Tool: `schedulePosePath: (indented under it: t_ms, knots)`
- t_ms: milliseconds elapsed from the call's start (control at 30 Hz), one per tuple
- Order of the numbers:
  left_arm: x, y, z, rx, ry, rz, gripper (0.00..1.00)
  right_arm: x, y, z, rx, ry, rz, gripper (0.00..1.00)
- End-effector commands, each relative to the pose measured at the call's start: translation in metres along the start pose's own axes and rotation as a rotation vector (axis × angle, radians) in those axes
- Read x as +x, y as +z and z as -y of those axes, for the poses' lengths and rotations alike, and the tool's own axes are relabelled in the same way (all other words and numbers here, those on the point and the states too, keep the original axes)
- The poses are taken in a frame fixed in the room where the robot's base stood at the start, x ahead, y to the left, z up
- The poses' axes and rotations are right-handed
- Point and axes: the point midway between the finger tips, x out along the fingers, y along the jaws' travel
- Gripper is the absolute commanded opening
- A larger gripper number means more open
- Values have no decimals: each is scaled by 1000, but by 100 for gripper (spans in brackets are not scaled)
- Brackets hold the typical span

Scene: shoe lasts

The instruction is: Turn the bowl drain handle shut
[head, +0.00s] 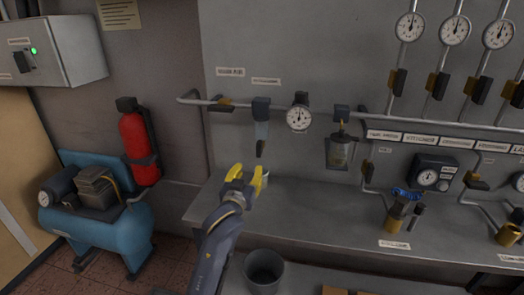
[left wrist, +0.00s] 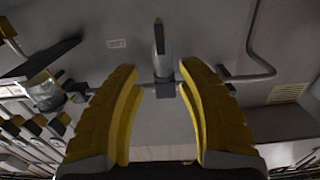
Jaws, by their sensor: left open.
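The filter bowl (head: 261,131) is a grey-blue cup hanging under a dark head on the wall pipe in the head view. Its drain handle (head: 261,149) is a small dark lever at the bottom, pointing down roughly in line with the bowl. In the left wrist view the bowl (left wrist: 159,62) appears inverted, with the drain handle (left wrist: 158,33) at its upper end. My left gripper (head: 247,174) has yellow fingers, is open and empty, and is below the handle, apart from it. In the left wrist view the fingers (left wrist: 161,72) stand either side of the bowl's image. My right gripper is not in view.
A grey pipe (head: 375,117) runs along the wall, with a gauge (head: 299,118) and a lubricator-like bowl (head: 340,152) right of the filter. The grey bench (head: 300,200) below is mostly clear here. A bucket (head: 264,270) stands in front; a blue compressor (head: 100,222) is at left.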

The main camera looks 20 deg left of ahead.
Motion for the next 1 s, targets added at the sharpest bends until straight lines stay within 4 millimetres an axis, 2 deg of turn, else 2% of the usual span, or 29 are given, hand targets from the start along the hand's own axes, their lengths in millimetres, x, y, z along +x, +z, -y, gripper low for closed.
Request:
schedulePosePath:
  t_ms: [300, 600, 800, 1000]
  knots:
    - [60, 0, 0, 2, -1, 2, 38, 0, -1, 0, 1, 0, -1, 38]
    - [110, 0, 0, 1, -1, 1, 38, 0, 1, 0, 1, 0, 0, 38]
    - [132, 0, 0, 1, -1, 1, 38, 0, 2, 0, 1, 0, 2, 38]
    - [144, 0, 0, 0, -1, 0, 38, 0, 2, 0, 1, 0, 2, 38]
